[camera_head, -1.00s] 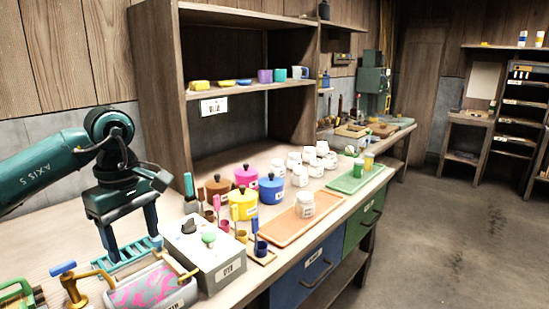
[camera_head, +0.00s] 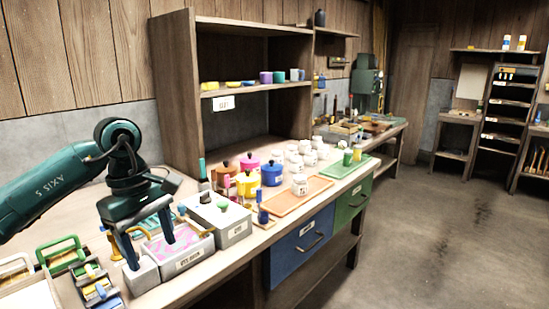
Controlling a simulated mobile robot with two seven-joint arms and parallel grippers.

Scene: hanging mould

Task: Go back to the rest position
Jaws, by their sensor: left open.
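My left gripper (camera_head: 149,254) comes in from the left and is open, its two fingers pointing down and apart. A brass-coloured handle shows behind the fingers, partly hidden. My right gripper is not in view.
The workbench holds a grey box (camera_head: 236,232) with a green knob, coloured lidded pots (camera_head: 272,174), white jars (camera_head: 300,186), an orange tray (camera_head: 287,203) and a green tray (camera_head: 340,169). Open floor (camera_head: 440,240) is at right.

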